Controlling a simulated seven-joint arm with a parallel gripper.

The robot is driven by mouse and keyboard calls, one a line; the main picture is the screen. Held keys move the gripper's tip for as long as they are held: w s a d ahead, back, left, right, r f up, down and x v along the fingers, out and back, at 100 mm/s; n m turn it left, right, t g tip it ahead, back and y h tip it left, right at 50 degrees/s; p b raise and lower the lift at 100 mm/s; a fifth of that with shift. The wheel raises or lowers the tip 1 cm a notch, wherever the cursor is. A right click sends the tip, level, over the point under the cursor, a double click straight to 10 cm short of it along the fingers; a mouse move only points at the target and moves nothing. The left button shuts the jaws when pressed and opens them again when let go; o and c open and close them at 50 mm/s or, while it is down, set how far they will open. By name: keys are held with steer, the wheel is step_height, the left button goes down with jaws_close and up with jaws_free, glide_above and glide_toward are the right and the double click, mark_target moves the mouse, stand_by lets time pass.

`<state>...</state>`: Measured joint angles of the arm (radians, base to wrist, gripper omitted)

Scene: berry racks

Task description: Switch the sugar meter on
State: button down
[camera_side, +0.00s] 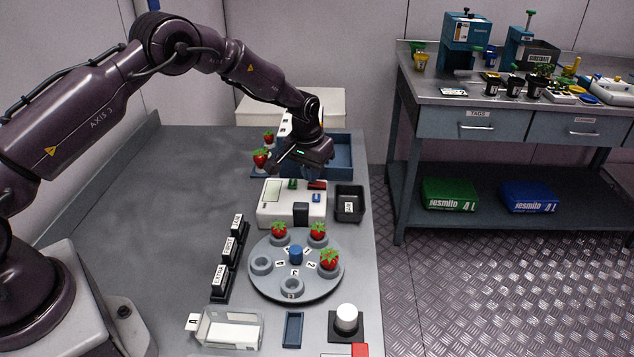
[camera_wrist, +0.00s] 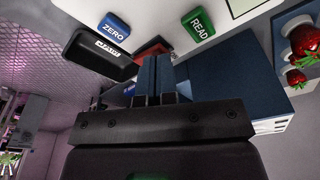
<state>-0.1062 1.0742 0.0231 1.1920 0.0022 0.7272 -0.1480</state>
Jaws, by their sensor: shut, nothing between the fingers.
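The sugar meter (camera_side: 278,214) is a white box with a pale screen, a green button, a blue button and a red switch (camera_side: 317,185) on its far right edge. In the wrist view, the green READ button (camera_wrist: 198,26) and blue ZERO button (camera_wrist: 115,25) show. The red switch (camera_wrist: 150,50) is partly hidden behind my fingers there. My gripper (camera_side: 306,174) is over the far edge of the meter, close to the red switch. In the wrist view, my gripper (camera_wrist: 155,74) is shut and empty. I cannot tell whether it touches the switch or which way the switch is tilted.
A black tray (camera_side: 349,216) stands right of the meter. A blue bin (camera_side: 343,153) lies behind it. A round grey turntable (camera_side: 264,287) with strawberries on cups sits in front. The left of the bench is clear.

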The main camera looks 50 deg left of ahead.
steer(key=shift+f, duration=0.5)
steer(key=shift+r, duration=3.55)
